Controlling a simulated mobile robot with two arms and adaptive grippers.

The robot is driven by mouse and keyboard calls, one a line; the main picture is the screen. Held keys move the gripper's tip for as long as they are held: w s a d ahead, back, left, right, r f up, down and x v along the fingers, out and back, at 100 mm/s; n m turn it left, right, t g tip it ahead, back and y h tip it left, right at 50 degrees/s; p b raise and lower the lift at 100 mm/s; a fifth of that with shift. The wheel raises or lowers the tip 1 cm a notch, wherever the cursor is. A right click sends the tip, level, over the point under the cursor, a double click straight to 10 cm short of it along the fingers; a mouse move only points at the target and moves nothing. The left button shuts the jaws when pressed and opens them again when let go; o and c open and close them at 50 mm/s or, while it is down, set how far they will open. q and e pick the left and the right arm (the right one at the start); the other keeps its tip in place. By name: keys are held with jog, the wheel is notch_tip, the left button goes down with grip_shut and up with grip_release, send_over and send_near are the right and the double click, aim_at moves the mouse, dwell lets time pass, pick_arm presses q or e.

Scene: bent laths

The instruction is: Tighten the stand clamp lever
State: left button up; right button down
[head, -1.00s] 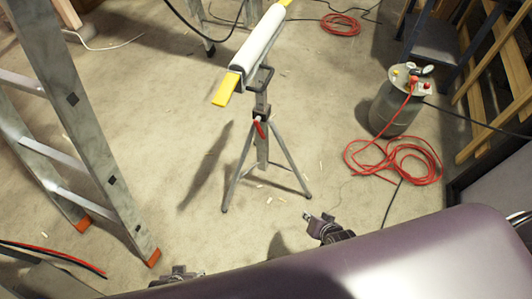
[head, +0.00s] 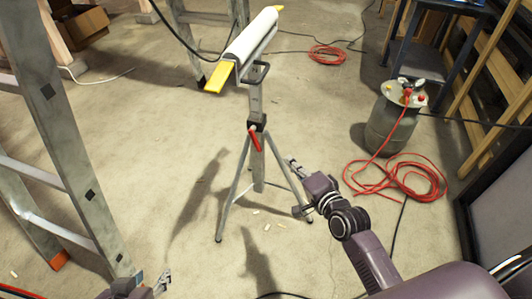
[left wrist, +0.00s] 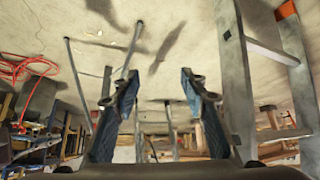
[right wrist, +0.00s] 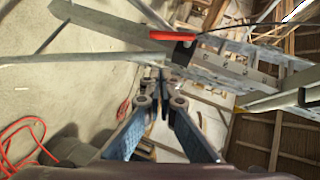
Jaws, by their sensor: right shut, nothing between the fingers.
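The stand (head: 255,160) is an upright grey tripod with a dark clamp collar (head: 256,121) on its post. The red clamp lever (head: 255,140) slants down from the collar. In the right wrist view the red lever (right wrist: 172,35) lies beyond my right fingertips, apart from them in the picture. My right gripper (head: 292,163) is shut and empty, right of the lever and a little lower in the head view; its shut tips (right wrist: 163,80) show in the wrist view. My left gripper (head: 162,279) is low at the left, away from the stand. Its fingers (left wrist: 160,80) are spread and empty.
A white roller (head: 252,36) with yellow ends tops the stand. A metal ladder (head: 75,160) stands at the left. A grey tank (head: 388,125) with a coiled red hose (head: 400,178) stands at the right. Small pale scraps lie on the otherwise open floor near the tripod.

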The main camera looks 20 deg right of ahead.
aim_at(256, 139)
pick_arm(q)
jog(key=w+d+r+t+h+b, duration=0.1)
jog(key=w+d+r+t+b, duration=0.1)
jog(key=w+r+t, duration=0.3)
jog(key=w+d+r+t+h+b, duration=0.2)
jog(key=w+r+t, duration=0.4)
jog(key=r, duration=0.8)
jog(key=shift+d+r+m, duration=0.15)
jog(key=shift+d+m, duration=0.15)
jog(key=shift+d, duration=0.4)
pick_arm(e)
jog(key=w+a+f, duration=0.1)
jog(key=w+a, duration=0.1)
jog(key=w, duration=0.3)
jog(key=w+a+f, duration=0.2)
jog(key=w, duration=0.3)
jog(key=shift+w+a+f, duration=0.15)
jog(key=shift+a+f, duration=0.1)
